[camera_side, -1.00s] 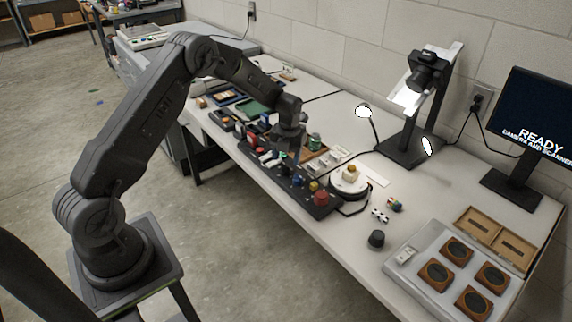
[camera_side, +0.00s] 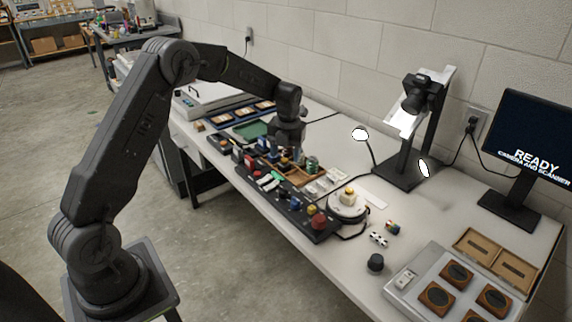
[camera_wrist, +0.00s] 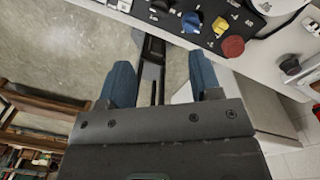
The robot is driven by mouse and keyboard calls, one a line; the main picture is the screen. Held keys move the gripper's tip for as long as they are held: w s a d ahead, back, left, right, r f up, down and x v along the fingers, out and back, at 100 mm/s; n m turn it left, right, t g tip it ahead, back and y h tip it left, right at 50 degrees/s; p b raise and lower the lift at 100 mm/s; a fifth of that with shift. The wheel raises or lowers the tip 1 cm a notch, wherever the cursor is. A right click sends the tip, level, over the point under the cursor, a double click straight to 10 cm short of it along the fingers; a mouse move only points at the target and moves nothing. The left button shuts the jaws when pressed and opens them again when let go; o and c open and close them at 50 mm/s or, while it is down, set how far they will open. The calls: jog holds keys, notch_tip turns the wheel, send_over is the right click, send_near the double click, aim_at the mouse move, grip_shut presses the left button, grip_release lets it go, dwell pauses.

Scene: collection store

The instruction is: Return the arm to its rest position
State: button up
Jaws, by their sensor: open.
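My dark grey arm reaches over the long table from the left in the side view. My gripper (camera_side: 286,140) points down above the row of small items on the black strip, near the green-lidded jar; its fingertips are hard to make out there. In the wrist view my gripper (camera_wrist: 162,80) shows two blue fingers spread apart with nothing between them. Bare floor and a dark table leg show beyond and between the fingers.
The black strip (camera_side: 306,228) carries several small coloured items. Near it are a round white stand (camera_side: 348,212), a dark knob (camera_side: 375,263), a grey tray with brown blocks (camera_side: 408,300), a camera stand (camera_side: 398,172) and a monitor (camera_side: 527,140). Open floor lies left of the table.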

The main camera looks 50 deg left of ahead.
jog(key=s+d+r+n+t, duration=0.2)
jog(key=s+d+r+n, duration=0.35)
jog(key=r+n, duration=0.2)
jog(key=s+d+r+n+t, duration=0.1)
jog(key=s+d+r+n, duration=0.4)
jog(key=s+r+n, duration=0.3)
jog(key=s+d+n+t, duration=0.1)
jog(key=s+d+n, duration=0.2)
jog(key=s+n, duration=0.4)
jog(key=s+d+r+n+t, duration=0.1)
jog(key=s+d+n, duration=0.2)
jog(key=s+n, duration=0.3)
jog(key=s, duration=0.3)
jog(key=shift+s+r+n+t+h, duration=0.25)
jog(key=shift+s+n+t+h, duration=0.05)
jog(key=shift+s+n+t, duration=0.1)
jog(key=shift+w, duration=0.1)
jog(key=shift+c, duration=0.4)
